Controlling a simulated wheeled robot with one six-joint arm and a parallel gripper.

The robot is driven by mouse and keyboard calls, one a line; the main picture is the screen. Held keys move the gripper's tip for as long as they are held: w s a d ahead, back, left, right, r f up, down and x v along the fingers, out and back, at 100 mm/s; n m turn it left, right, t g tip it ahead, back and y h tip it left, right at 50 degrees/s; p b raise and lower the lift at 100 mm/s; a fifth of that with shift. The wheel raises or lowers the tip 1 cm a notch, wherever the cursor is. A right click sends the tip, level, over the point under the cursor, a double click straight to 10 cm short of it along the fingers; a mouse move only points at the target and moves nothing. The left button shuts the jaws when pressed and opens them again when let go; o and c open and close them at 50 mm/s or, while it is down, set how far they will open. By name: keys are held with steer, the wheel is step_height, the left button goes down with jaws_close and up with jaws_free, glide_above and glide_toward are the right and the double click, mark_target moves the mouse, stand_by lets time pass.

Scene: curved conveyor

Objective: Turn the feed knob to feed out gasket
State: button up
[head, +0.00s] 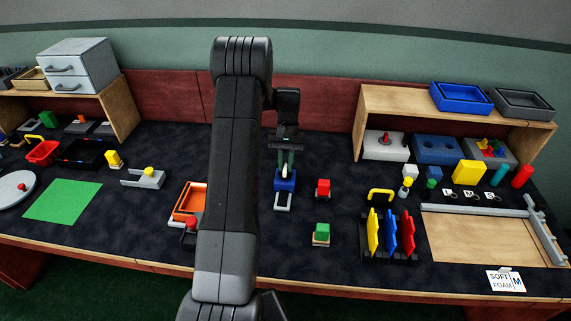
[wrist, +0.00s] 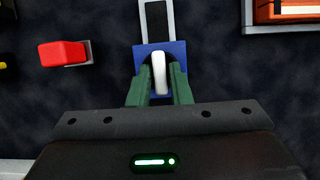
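In the wrist view the blue box (wrist: 141,54) carries a white upright knob (wrist: 160,74). A light-framed strip with a dark middle (wrist: 157,17) runs out from the box; it also shows in the head view (head: 283,202). My gripper (wrist: 161,76) points down over the box, its green fingers on either side of the white knob. The fingertips are very close to the knob; whether they press on it I cannot tell.
An orange tray (head: 182,206) lies left of the box, partly behind my arm. A red block (head: 323,186) and a green block (head: 322,232) stand to its right. Further right are a rack with coloured plates (head: 391,248) and a wooden board (head: 480,236).

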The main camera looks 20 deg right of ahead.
steer(key=shift+o, duration=1.4)
steer(key=b+v, duration=0.1)
steer(key=v, duration=1.2)
steer(key=shift+r, duration=0.35)
steer(key=shift+w, duration=0.1)
steer(key=p+x, duration=0.1)
steer(key=x, duration=1.3)
steer(key=shift+d+r, duration=0.1)
steer(key=shift+r, duration=0.05)
